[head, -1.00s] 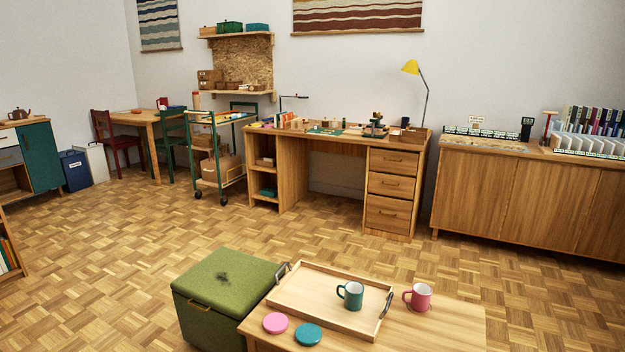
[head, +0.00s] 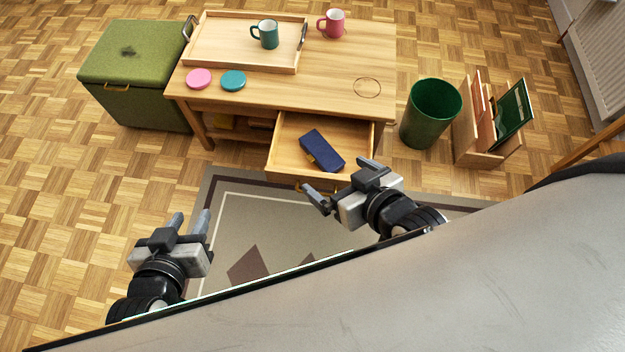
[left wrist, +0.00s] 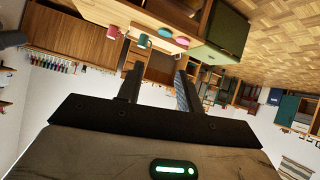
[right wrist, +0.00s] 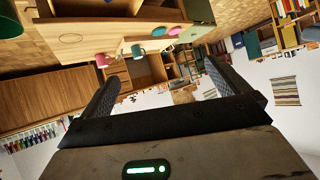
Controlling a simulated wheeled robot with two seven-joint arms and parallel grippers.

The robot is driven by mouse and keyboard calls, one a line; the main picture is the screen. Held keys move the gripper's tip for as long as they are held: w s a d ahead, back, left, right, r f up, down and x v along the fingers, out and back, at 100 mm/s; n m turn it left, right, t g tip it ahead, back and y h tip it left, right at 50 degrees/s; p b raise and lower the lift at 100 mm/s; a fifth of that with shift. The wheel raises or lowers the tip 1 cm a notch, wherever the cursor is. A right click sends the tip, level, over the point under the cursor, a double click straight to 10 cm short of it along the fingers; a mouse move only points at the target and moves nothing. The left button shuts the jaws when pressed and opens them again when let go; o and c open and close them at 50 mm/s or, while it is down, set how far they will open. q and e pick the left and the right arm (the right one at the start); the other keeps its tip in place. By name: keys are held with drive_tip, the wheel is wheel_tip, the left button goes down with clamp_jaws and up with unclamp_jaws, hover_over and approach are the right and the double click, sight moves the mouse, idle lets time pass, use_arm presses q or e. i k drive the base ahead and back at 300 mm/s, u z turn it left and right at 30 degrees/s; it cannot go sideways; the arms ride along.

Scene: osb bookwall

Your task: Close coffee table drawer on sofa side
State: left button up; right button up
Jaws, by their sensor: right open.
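The wooden coffee table (head: 310,92) stands upper middle in the head view. Its drawer (head: 285,158) is pulled out toward me, with a dark blue case (head: 322,150) lying inside. The drawer's front edge and brass-coloured handle (head: 303,187) are partly hidden by my right gripper. My right gripper (head: 340,180) is open, its fingers spread close to the drawer front; I cannot tell whether they touch it. My left gripper (head: 191,222) is open and empty over the rug's left edge, apart from the table. The wrist views show both pairs of fingers apart.
On the table are a tray (head: 215,58) with a teal mug (head: 265,34), a pink mug (head: 331,23) and two coasters. A green stool box (head: 138,60) stands left. A green bin (head: 431,112) and a wooden magazine rack (head: 477,150) stand right. A rug (head: 235,220) lies in front.

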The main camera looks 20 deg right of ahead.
sight(287, 163)
drive_tip(key=u, duration=2.65)
drive_tip(key=k, duration=0.75)
drive_tip(key=z, duration=2.85)
